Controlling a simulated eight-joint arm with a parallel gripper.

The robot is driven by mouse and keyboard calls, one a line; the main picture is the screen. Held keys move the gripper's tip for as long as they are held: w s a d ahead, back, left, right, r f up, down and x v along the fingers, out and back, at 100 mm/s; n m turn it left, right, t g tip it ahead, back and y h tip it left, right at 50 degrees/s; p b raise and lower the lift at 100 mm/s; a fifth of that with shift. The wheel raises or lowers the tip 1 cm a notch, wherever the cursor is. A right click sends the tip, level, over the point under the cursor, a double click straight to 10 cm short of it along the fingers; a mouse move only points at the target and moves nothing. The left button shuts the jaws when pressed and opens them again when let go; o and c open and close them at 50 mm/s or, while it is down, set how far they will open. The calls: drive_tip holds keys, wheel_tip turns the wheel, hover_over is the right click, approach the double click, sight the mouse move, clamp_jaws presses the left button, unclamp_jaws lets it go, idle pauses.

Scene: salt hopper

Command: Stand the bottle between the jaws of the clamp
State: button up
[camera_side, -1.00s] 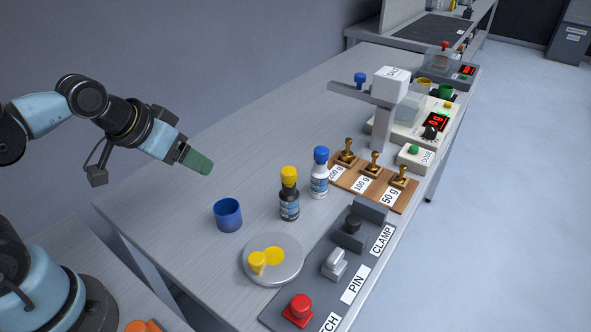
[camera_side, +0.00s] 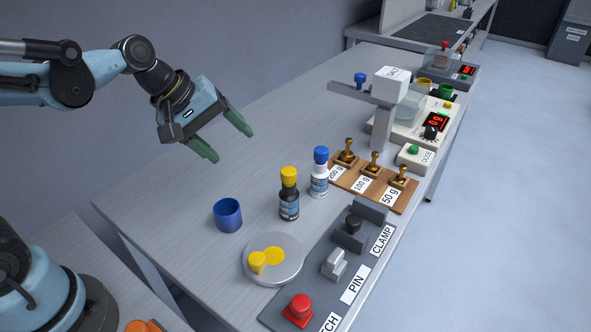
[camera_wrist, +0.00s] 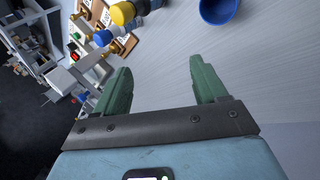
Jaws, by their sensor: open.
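Two bottles stand upright on the bench. One is a dark bottle with a yellow cap (camera_side: 289,194); the other is a white and dark bottle with a blue cap (camera_side: 320,172). Both also show at the top of the wrist view, the yellow cap (camera_wrist: 123,13) and the blue cap (camera_wrist: 103,38). The clamp (camera_side: 351,232) is a grey block with two jaws on the dark panel, with a black knob between them. My gripper (camera_side: 228,142) is open and empty above the bench, left of and higher than the bottles. Its green fingers are spread in the wrist view (camera_wrist: 160,80).
A blue cup (camera_side: 228,216) stands left of the bottles. A round grey plate (camera_side: 288,272) with yellow items is in front. The pin (camera_side: 335,263) and red button (camera_side: 299,308) share the panel. Brass weights stand on a wooden board (camera_side: 400,198). The bench's back left is clear.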

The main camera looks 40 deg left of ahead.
sight(315, 165)
drive_tip(key=w+d+f+n+g+h, duration=0.1)
drive_tip(key=w+d+n+h, duration=0.25)
drive_tip(key=w+n, duration=0.7)
drive_tip(key=shift+w+d+f+n+h, duration=0.2)
drive_tip(key=shift+w+d+f+n, duration=0.3)
drive_tip(key=shift+d+f, duration=0.9)
drive_tip(key=shift+w+d+f+n+h, duration=0.15)
drive_tip(key=shift+w+d+f+n, duration=0.45)
drive_tip(key=shift+f, duration=1.15)
drive_tip(key=shift+w+d+f+n+h, duration=0.25)
drive_tip(key=shift+w+d+f, duration=0.35)
drive_tip(key=shift+d+f, duration=0.95)
drive_tip(key=c, duration=1.3)
